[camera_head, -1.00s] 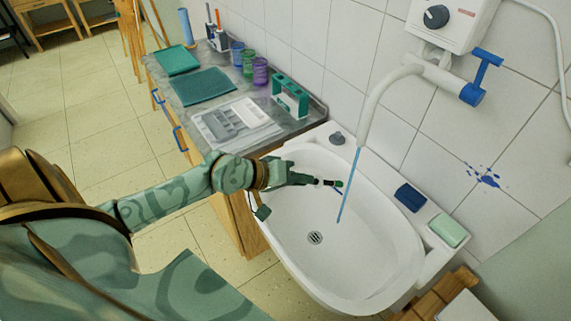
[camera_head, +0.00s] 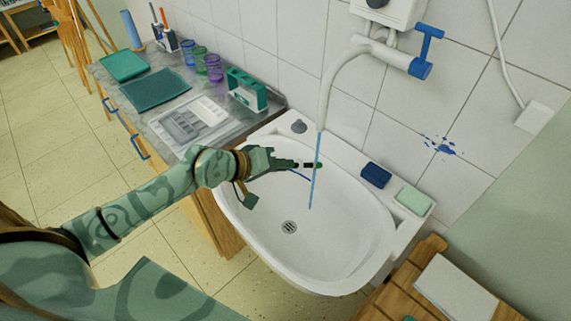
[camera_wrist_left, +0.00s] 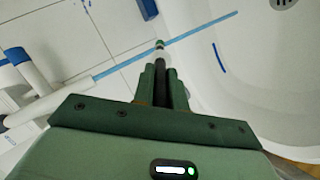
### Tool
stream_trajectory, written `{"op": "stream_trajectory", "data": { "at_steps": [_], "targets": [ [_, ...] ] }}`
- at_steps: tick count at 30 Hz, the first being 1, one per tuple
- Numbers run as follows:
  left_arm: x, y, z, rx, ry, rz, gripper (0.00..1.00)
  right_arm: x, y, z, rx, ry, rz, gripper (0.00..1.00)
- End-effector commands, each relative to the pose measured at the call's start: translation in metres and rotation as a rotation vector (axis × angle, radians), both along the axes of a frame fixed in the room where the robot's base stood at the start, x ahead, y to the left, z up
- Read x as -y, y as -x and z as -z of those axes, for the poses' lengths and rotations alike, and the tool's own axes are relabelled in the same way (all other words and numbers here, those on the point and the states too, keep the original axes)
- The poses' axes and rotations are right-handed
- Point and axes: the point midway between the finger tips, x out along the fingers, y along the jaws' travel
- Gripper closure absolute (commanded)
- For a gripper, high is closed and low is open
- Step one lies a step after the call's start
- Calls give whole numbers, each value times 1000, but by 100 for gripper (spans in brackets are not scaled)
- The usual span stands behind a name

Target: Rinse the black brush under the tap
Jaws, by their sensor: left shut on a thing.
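My left gripper (camera_head: 285,163) is shut on the black brush (camera_head: 308,165), over the back left part of the white basin (camera_head: 345,255). The brush points right, roughly level, with a green end. In the left wrist view the brush (camera_wrist_left: 160,62) sticks out between the two fingers. A blue water stream (camera_head: 314,185) runs from the white tap spout (camera_head: 326,95) into the basin. The tap's blue handle (camera_head: 425,50) is at upper right. My right gripper is not in view.
A dark blue block (camera_head: 376,174) and a pale green block (camera_head: 413,200) lie on the basin's right rim. The counter (camera_head: 165,122) at left holds a teal tray (camera_head: 157,90), coloured cups and a green rack (camera_head: 246,90). The basin around the drain (camera_head: 289,227) is clear.

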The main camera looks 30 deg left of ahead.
Motion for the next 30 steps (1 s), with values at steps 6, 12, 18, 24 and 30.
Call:
{"op": "stream_trajectory", "data": {
  "at_steps": [6, 12, 18, 24, 30],
  "targets": [
    [3, 2, -1, 0, -1, 0, 100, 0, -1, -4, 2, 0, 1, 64],
    [5, 4, 0, 0, -1, 0, 100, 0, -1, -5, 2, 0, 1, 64],
    [4, 3, 0, 0, -1, 0, 100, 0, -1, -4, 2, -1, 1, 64],
    [0, 0, 1, 0, -1, 0, 100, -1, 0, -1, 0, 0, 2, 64],
    [0, 0, 0, 0, 0, 0, 100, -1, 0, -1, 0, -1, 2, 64]
  ]
}}
